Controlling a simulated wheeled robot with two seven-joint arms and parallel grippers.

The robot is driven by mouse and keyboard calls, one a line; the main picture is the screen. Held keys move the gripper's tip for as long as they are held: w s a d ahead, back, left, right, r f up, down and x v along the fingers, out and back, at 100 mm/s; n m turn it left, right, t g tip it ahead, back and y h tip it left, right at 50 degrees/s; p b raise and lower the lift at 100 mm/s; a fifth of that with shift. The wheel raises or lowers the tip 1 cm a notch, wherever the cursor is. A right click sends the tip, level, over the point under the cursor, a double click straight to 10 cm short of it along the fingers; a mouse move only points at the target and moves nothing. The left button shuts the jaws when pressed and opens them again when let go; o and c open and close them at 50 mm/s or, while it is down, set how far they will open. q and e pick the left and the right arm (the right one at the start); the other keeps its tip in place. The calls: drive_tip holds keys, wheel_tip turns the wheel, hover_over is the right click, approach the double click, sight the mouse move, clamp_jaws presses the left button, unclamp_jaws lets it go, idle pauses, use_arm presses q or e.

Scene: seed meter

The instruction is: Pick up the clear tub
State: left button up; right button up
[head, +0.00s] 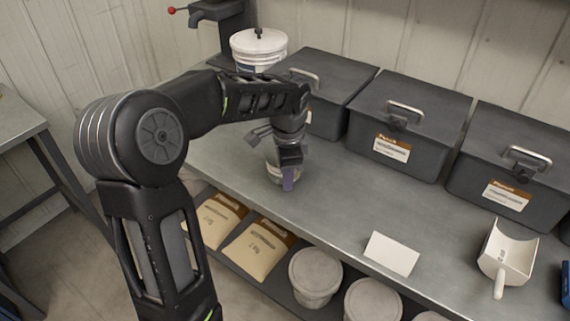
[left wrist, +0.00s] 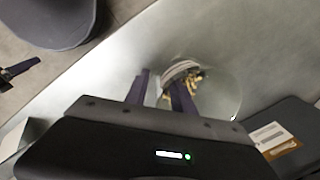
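The clear tub (head: 272,172) stands on the grey bench, mostly hidden behind my left gripper (head: 287,178) in the head view. In the left wrist view the tub (left wrist: 222,92) is a see-through round shape with some brownish bits and a pale striped band. My left gripper (left wrist: 160,92) points down at the tub with its two dark purple fingers apart. One finger overlaps the tub and the other lies to its left. I cannot tell whether either finger touches it. My right gripper is not in view.
Lidded dark bins (head: 408,120) line the back of the bench (head: 330,205). A white lidded bucket (head: 258,48) stands at the back left. A white card (head: 391,254) and a white scoop (head: 507,255) lie at right. Seed bags (head: 258,250) and grey buckets (head: 315,275) sit on the shelf below.

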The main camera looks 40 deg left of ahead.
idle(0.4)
use_arm(q)
clamp_jaws()
idle(1.3)
